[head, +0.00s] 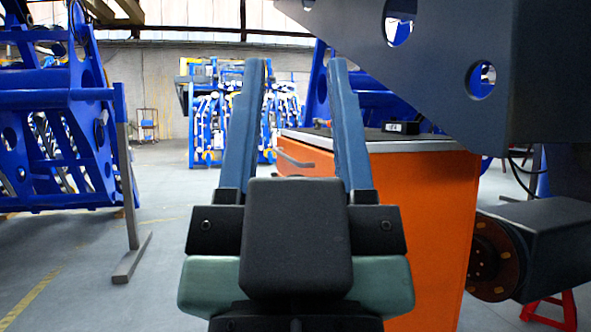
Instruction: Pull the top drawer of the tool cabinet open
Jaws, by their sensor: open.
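The orange tool cabinet (425,220) stands just right of centre, with a grey top edge and a dark top surface. Its drawer front is seen at a steep angle and mostly hidden behind my gripper's right finger. A grey bar handle (296,161) sticks out to the left near the cabinet's top and shows between the two fingers. My gripper (297,70) is open, with two long blue-grey fingers pointing away and nothing held between them. The handle appears nearer the right finger in the picture. I cannot tell the depth between fingers and handle, or whether they touch.
A dark chassis part (450,60) with round holes overhangs the upper right, with a bolted hub (495,258) below. A red stand (552,310) is at the lower right. A blue frame (60,130) stands left.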

